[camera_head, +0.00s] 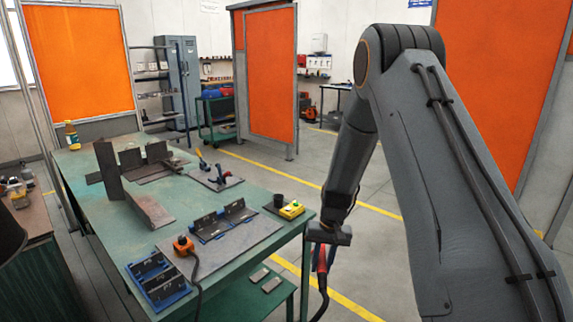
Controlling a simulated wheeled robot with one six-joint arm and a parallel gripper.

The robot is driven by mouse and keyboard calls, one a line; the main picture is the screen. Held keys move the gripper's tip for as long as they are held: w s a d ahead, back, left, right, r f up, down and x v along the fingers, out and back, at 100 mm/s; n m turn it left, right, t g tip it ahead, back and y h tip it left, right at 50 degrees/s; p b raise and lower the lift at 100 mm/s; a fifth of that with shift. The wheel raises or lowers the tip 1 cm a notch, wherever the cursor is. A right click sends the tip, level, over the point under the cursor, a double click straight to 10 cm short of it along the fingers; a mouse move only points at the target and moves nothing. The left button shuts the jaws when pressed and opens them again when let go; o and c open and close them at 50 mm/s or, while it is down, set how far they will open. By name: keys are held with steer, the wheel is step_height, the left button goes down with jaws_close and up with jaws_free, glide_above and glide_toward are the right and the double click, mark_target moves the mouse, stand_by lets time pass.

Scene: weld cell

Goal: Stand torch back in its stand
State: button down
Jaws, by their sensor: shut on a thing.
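My gripper (326,240) points down just off the right end of the green table, in the aisle side of the picture. It is shut on the torch (321,266), a small dark and red tool that hangs below the jaws. A black cable (321,300) runs down from the torch. The fingertips are small and partly hidden by the arm. A dark cup-like holder (279,201), which looks like the torch stand, is on the table's right corner, to the left of my gripper. The torch is apart from it.
The green table (85,165) carries a metal plate with black angle pieces (222,221), an orange-topped device (183,245), blue fixtures (158,278) and steel plates (148,207). Orange screens (271,75) stand behind. The floor aisle is clear.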

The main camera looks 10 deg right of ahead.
mark_target(324, 248)
steer(key=shift+m+t+h, duration=0.4)
steer(key=shift+m+t, duration=0.2)
steer(key=shift+t, duration=0.3)
steer(key=w, duration=0.2)
steer(key=w+d, duration=0.1)
steer(key=w, duration=0.1)
steer(key=w+d, duration=0.1)
steer(key=w, duration=0.1)
steer(key=shift+d+r, duration=0.2)
steer(key=shift+r, duration=0.15)
steer(key=w+t, duration=0.2)
steer(key=w, duration=0.1)
steer(key=w+r, duration=0.1)
steer(key=w, duration=0.1)
steer(key=shift+w+d+t+h+p, duration=0.15)
steer(key=shift+t+h+p, duration=0.15)
steer(key=shift+t+h, duration=0.1)
steer(key=shift+w+r+t, duration=0.15)
steer(key=shift+w+t, duration=0.15)
steer(key=shift+w, duration=0.2)
steer(key=shift+w+r+t, duration=0.15)
steer(key=shift+w+t, duration=0.15)
steer(key=shift+w, duration=0.2)
steer(key=shift+w+r+n, duration=0.15)
steer(key=shift+w+n, duration=0.1)
steer(key=shift+n, duration=0.05)
